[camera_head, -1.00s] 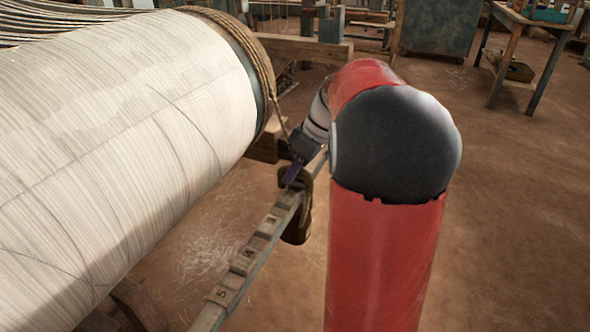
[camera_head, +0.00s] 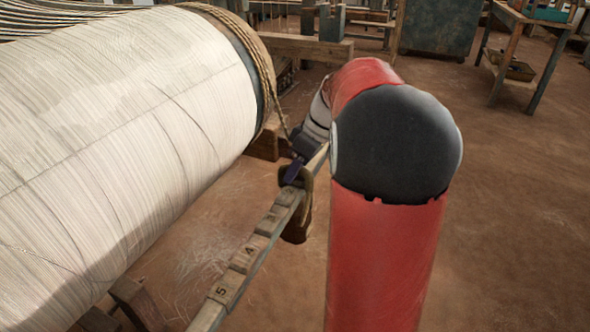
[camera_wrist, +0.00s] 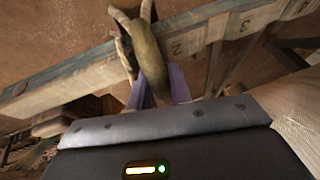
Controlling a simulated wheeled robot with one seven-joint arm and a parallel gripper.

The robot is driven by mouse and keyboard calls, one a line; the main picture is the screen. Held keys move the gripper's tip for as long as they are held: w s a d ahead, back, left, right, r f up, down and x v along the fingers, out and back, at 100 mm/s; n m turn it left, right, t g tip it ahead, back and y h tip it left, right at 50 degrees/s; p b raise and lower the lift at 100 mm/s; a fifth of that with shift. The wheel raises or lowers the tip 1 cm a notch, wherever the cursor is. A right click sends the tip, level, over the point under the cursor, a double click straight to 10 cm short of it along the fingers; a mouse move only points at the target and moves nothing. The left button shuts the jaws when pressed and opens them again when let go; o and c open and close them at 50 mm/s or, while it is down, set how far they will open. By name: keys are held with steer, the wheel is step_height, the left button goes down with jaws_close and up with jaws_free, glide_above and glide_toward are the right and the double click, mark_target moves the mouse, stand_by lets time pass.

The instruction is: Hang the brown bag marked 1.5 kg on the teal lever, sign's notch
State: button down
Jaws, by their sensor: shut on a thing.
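The lever (camera_head: 262,257) is a long beam with numbered blocks on top; 5, 4 and 3 show in the head view, 2 and 3 in the wrist view. My gripper (camera_head: 293,176) is at the lever's far part, shut on the brown bag's loop. The brown bag (camera_head: 296,229) hangs low beside and partly behind the lever. In the wrist view the thick loop (camera_wrist: 147,50) lies across the lever (camera_wrist: 75,75), left of the 2, with my gripper's purple fingers (camera_wrist: 160,86) at it. Whether the loop rests in a notch I cannot tell. The weight mark and the sign are not visible.
A large roller of pale threads (camera_head: 110,140) with rope (camera_head: 250,52) around its end fills the left, close to my gripper. My red arm covers the lever's right side. The floor at right is open. A small table (camera_head: 530,40) stands far back right.

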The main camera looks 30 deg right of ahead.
steer(key=c, duration=1.2)
jaws_free()
steer(key=shift+f, duration=0.15)
steer(key=v, duration=0.8)
steer(key=s+a+f+m+t+h, duration=0.1)
steer(key=s+a+f+m, duration=0.1)
steer(key=s+a, duration=0.3)
steer(key=s+a+f+m+t+h, duration=0.1)
steer(key=s+a+m+h, duration=0.1)
steer(key=s+a, duration=0.4)
steer(key=s+a+f+m+t+h, duration=0.1)
steer(key=s+a+f+m, duration=0.1)
steer(key=s+a, duration=0.3)
steer(key=shift+s+a+f+m+p, duration=0.2)
steer(key=shift+s+m, duration=0.1)
steer(key=shift+s, duration=0.4)
steer(key=shift+s+a+f+m+p, duration=0.1)
steer(key=shift+s+a+m+p, duration=0.15)
steer(key=shift+s, duration=0.4)
